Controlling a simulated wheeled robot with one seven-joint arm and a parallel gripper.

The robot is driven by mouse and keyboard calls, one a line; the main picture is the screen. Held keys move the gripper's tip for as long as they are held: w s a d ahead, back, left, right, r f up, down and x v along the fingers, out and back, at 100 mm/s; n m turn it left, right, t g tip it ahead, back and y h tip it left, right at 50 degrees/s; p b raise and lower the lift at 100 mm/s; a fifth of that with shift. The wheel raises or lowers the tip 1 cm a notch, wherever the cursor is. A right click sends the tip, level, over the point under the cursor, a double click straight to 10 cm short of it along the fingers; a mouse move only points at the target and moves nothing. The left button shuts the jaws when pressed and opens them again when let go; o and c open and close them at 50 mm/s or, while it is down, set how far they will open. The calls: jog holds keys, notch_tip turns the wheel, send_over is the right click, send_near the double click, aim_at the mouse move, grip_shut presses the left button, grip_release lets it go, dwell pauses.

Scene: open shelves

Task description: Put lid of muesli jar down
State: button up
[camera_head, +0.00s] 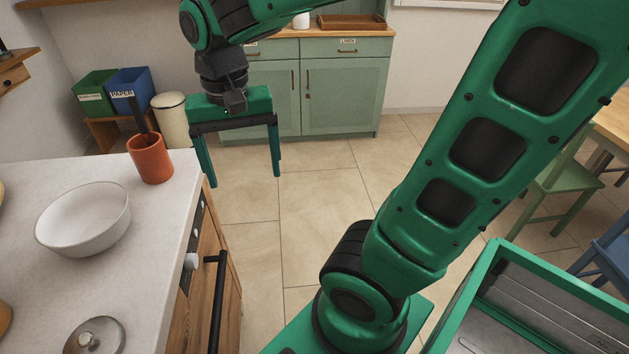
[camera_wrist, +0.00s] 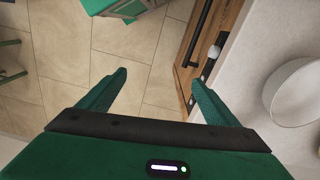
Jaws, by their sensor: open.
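A round grey lid with a knob (camera_head: 95,337) lies on the white counter at the bottom left of the head view, partly cut off by the frame. I cannot tell whether it belongs to the muesli jar. No muesli jar is recognisable in either view. My gripper (camera_head: 245,179) is open and empty, its fingers pointing down over the floor, just right of the counter's far end. In the wrist view my gripper (camera_wrist: 158,77) shows both fingers wide apart with only floor tiles and the cabinet front beyond them.
A white bowl (camera_head: 84,220) and an orange utensil pot (camera_head: 150,158) stand on the counter (camera_head: 150,265). The bowl also shows in the wrist view (camera_wrist: 297,90). A black oven handle (camera_head: 216,300) sticks out from the counter front. A green cabinet (camera_head: 340,95) stands behind. Floor between is clear.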

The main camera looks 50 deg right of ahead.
jog(key=s+d+f, duration=0.5)
jog(key=s+d, duration=0.7)
jog(key=shift+d, duration=0.35)
jog(key=shift+w+f, duration=0.25)
jog(key=shift+w, duration=0.25)
